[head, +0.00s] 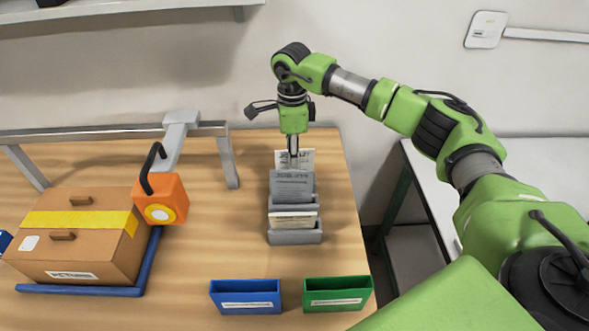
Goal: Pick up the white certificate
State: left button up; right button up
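A grey card rack (296,238) stands on the wooden table with cards upright in its slots. A white card with dark print (307,158) stands at the back of the rack, likely the white certificate. A grey printed card (292,188) stands in front of it, covering its lower part. Another whitish card (293,222) sits in the front slot. My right gripper (293,153) points down, with its fingertips at the upper part of the back white card. The fingers look close together, but I cannot tell whether they are shut on it. My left gripper is not in view.
A blue bin (246,297) and a green bin (338,294) stand at the table's front. At left, a cardboard box (75,250) sits on a blue tray, near an orange device (165,205) hanging from a metal rail (90,134). Bare wood lies left of the rack.

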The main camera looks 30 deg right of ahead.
jog(key=f+p, duration=0.1)
jog(key=s+f, duration=0.1)
jog(key=f, duration=0.1)
jog(key=shift+d+f+p, duration=0.1)
jog(key=shift+f+p, duration=0.2)
jog(key=shift+p, duration=0.1)
jog(key=shift+w+f, duration=0.1)
jog(key=shift+f, duration=0.3)
grip_shut()
